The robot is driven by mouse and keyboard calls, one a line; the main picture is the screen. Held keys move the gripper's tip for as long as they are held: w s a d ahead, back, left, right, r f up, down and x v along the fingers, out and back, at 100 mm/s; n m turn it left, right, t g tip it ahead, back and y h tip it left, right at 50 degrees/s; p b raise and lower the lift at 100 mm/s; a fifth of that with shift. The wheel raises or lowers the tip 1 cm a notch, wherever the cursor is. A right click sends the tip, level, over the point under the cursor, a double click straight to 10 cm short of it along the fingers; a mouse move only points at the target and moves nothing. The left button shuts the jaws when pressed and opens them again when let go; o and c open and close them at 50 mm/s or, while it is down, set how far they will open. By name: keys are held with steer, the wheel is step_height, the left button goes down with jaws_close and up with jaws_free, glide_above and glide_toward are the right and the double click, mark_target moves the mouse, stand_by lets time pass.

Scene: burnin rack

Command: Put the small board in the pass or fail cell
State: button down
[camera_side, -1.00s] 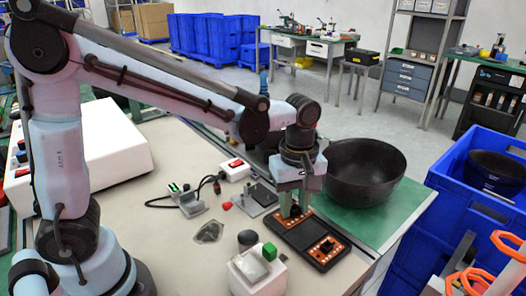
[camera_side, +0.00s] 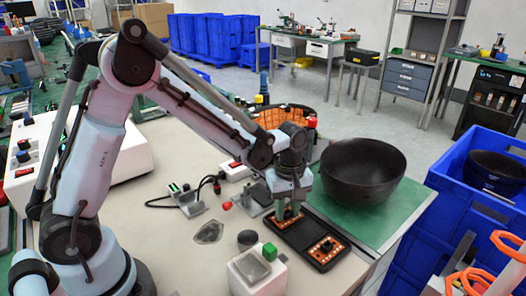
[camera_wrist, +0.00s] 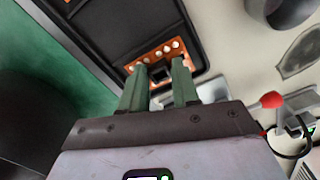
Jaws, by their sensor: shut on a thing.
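My gripper (camera_side: 288,212) points down at the far-left end of a dark tray (camera_side: 303,236) on the bench. The tray also shows in the wrist view (camera_wrist: 140,30). Its two ends look orange with dark centres and pale dots. In the wrist view my green fingers (camera_wrist: 158,75) straddle a small dark part at the orange end, which looks like the small board (camera_wrist: 172,50). The fingers are shut on it. I cannot tell whether it rests in a cell or is held just above one. Another orange piece (camera_side: 325,250) lies at the tray's near end.
A dark bowl (camera_side: 362,172) stands close behind the tray on a green mat. A white box with a green button (camera_side: 257,270) is in front. A small fixture (camera_side: 255,198), cables and a round knob (camera_side: 247,238) lie to the left. The bench edge is just right.

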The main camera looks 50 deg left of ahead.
mark_target(287, 216)
steer(key=shift+f, duration=0.1)
steer(key=c, duration=0.8)
jaws_free()
step_height(287, 216, up, 12)
steer(key=shift+s+a+r+m+t, duration=0.2)
steer(key=shift+s+a+m+t, duration=0.4)
steer(key=shift+s+m+t, duration=1.05)
steer(key=shift+s+a+r+m+t, duration=0.15)
steer(key=shift+s+a+m+t, duration=0.5)
steer(key=shift+s+m, duration=1.9)
steer(key=shift+s+a+r+m+t, duration=0.2)
steer(key=shift+s+a+m+t, duration=0.3)
steer(key=shift+s+m+t, duration=1.55)
steer(key=shift+w+m+g, duration=0.45)
steer(key=shift+m+g, duration=0.1)
steer(key=shift+g, duration=0.2)
